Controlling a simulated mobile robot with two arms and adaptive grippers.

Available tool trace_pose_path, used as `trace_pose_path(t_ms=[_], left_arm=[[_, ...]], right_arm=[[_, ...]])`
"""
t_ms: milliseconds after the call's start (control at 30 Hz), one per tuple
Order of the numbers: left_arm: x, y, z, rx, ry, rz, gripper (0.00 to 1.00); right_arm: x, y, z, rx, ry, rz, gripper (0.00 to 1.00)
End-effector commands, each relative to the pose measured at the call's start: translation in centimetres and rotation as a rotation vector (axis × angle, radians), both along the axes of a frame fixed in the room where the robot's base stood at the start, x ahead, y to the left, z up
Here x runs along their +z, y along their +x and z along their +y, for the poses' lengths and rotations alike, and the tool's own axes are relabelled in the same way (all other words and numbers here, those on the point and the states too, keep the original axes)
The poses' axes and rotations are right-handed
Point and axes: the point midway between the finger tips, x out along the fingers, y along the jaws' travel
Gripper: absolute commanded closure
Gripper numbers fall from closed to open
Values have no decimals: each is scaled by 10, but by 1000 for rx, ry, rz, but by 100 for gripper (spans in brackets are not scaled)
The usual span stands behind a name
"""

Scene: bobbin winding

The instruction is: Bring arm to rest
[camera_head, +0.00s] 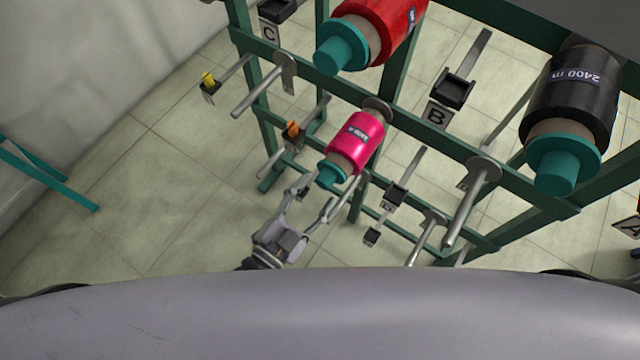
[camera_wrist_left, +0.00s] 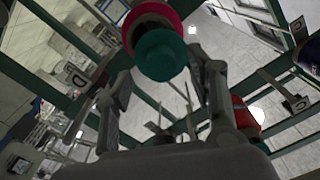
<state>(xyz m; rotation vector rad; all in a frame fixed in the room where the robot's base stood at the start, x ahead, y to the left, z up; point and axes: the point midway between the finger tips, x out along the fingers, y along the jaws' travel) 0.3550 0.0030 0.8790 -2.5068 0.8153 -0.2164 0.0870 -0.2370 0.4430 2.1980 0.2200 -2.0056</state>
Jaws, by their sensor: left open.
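My left gripper (camera_head: 307,205) is open below the pink bobbin (camera_head: 355,140) in the head view. The bobbin sits on a peg of the green rack, with its teal end (camera_head: 331,175) towards the gripper. In the left wrist view, the teal end (camera_wrist_left: 160,54) shows ahead, between and beyond the open fingers (camera_wrist_left: 163,85). No finger is seen closed on it; whether a finger touches it I cannot tell. My right gripper is not in view.
The green rack (camera_head: 408,118) also holds a red bobbin (camera_head: 392,22) and a black bobbin (camera_head: 572,95). Bare metal pegs (camera_head: 466,210) stick out towards me. A teal frame (camera_head: 50,178) stands at the left. The floor between it and the rack is clear.

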Motion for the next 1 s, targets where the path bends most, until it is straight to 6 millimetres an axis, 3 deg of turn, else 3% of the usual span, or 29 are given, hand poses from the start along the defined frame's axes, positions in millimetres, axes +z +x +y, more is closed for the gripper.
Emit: trace_pose_path(t_ms=[200, 400, 800, 867, 933, 1000], left_arm=[[-2, -41, 29, -1, 4, 5, 49], [-1, -66, 48, -1, 2, 2, 49], [-1, -76, 56, 1, 2, 3, 49], [-9, -74, 58, 5, 11, 18, 49], [-30, -71, 63, 16, 32, 61, 49], [-65, -67, 73, 38, 65, 135, 49]], right_arm=[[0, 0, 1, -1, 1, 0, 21], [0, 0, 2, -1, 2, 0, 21], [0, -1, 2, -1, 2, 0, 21], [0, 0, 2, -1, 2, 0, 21], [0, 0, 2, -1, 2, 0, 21], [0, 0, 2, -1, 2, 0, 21]])
